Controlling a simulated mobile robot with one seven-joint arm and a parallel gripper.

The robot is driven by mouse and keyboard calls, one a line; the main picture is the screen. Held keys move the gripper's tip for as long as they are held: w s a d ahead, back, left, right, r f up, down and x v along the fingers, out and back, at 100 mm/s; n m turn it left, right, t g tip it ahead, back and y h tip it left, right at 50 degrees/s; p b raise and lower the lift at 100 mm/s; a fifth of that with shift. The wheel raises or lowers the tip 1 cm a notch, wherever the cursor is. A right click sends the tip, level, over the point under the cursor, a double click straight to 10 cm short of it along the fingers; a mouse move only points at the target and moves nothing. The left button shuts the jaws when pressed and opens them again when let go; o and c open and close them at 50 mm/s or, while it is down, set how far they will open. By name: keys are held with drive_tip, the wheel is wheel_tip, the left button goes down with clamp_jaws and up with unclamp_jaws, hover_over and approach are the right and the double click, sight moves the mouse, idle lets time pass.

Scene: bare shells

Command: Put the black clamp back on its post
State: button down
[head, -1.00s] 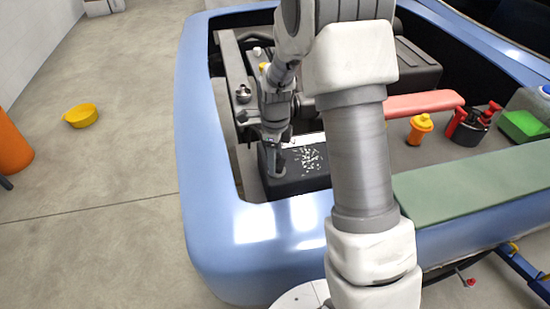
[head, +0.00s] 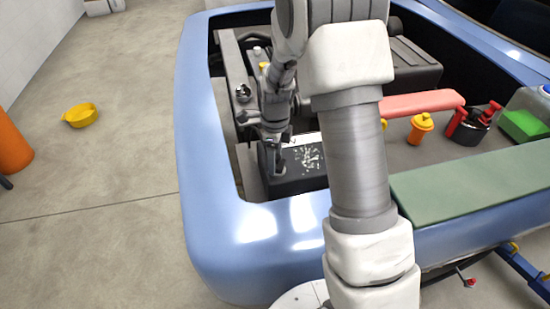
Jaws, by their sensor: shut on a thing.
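My gripper (head: 275,143) points down over the left end of a black battery (head: 307,179) in the blue car's engine bay. It is shut on a small dark piece, which I take to be the black clamp (head: 271,158). The clamp is at the battery top's left end, close to a grey round spot that may be the post (head: 281,170). The fingers and the small size hide whether clamp and post touch. White specks and a pale strip lie on the battery top.
The blue car body (head: 215,190) rims the bay in front and at left. A green mat (head: 470,185) covers the fender at right. A red pad (head: 420,103), an orange bottle (head: 420,128) and a dark red-handled item (head: 470,128) stand right of my arm.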

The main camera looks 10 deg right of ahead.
drive_tip(key=shift+c, duration=0.3)
unclamp_jaws()
drive_tip(key=shift+o, duration=0.3)
drive_tip(key=shift+r+p, duration=2.55)
drive_tip(key=shift+r, duration=0.95)
clamp_jaws()
drive_tip(key=shift+f, duration=0.2)
